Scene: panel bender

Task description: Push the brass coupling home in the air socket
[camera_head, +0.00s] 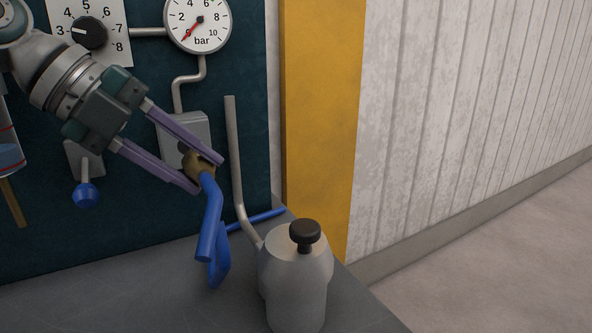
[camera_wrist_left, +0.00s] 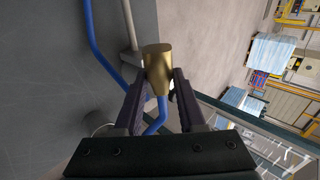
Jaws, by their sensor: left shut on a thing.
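The brass coupling (camera_head: 198,161) sits between the purple fingers of my left gripper (camera_head: 209,174), which is shut on it. A blue hose (camera_head: 211,217) hangs from the coupling. The grey air socket box (camera_head: 186,128) is on the dark panel just behind and above the coupling. The fingers hide much of the box's lower part, so I cannot tell whether the coupling touches or enters the socket. In the left wrist view the coupling (camera_wrist_left: 157,62) stands out beyond the fingertips, with the blue hose below it. My right gripper is not in view.
A pressure gauge (camera_head: 198,21) and a numbered dial (camera_head: 89,33) are above the box. A blue-knobbed lever (camera_head: 86,194) is below my left wrist. A grey oil can (camera_head: 297,275) with a tall spout stands on the bench, right of the hose. A yellow post (camera_head: 321,110) rises beyond.

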